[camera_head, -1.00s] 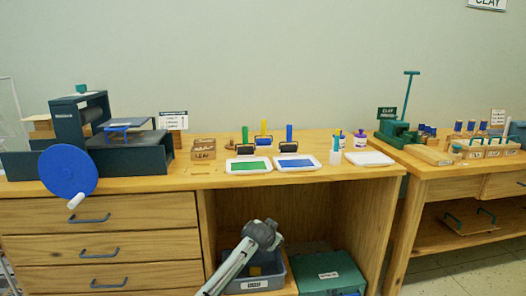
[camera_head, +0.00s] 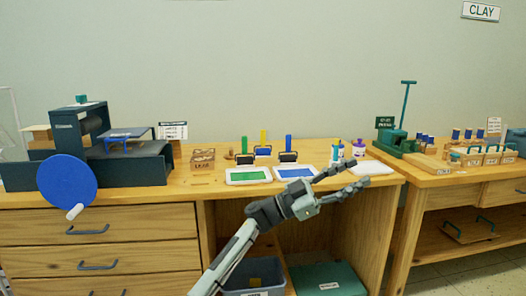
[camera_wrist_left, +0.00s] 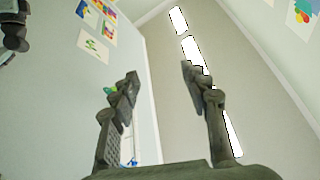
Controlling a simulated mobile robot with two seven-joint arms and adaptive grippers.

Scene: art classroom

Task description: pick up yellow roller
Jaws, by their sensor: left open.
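The yellow roller (camera_head: 263,140) stands with its yellow handle upright at the back of the wooden table, between the green roller (camera_head: 244,146) and the blue roller (camera_head: 288,146). Its lower part is partly hidden by the things in front. My left gripper (camera_head: 352,176) is raised in front of the table's front edge, to the right of and nearer than the rollers. Its fingers are spread open with nothing between them. In the left wrist view my open fingers (camera_wrist_left: 160,85) frame only wall and ceiling lights.
A green ink tray (camera_head: 249,183) and a blue ink tray (camera_head: 279,178) lie in front of the rollers. A small wooden box (camera_head: 203,160) and a press (camera_head: 150,168) stand left. Small bottles (camera_head: 359,149) and a white tray (camera_head: 373,168) are right.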

